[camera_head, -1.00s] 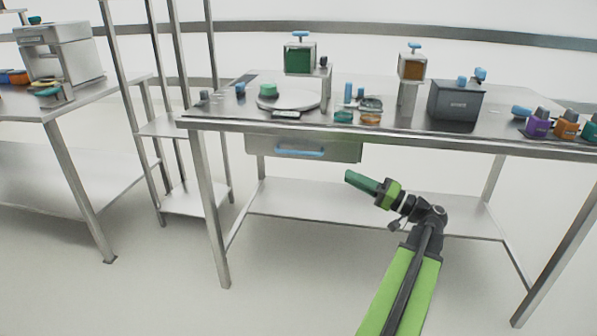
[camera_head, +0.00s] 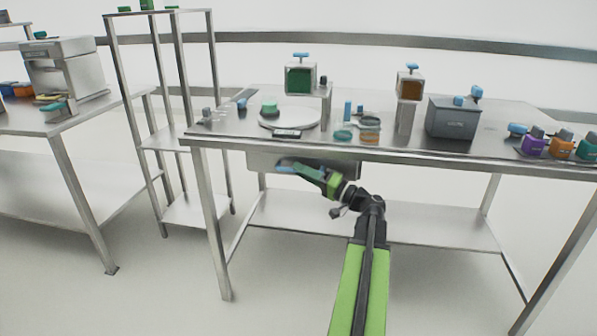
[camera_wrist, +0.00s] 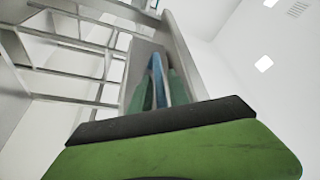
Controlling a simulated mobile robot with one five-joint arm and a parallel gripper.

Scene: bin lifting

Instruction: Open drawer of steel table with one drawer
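The steel table (camera_head: 430,158) has one drawer (camera_head: 258,162) under its top at the left. The drawer looks shut. Its blue handle (camera_head: 285,169) shows just left of my gripper (camera_head: 298,169), which partly covers it and the drawer front. In the wrist view, the blue handle (camera_wrist: 157,72) stands between the two green fingers of my gripper (camera_wrist: 160,85). The fingers look apart, one on each side of the handle, with a narrow gap. Whether either finger touches the handle cannot be told.
The tabletop holds a round white plate (camera_head: 290,118), a dark grey box (camera_head: 453,118), dispensers and several small coloured items. A lower shelf (camera_head: 420,228) spans the table legs. A steel rack (camera_head: 158,130) and another table (camera_head: 75,118) stand to the left. The floor in front is clear.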

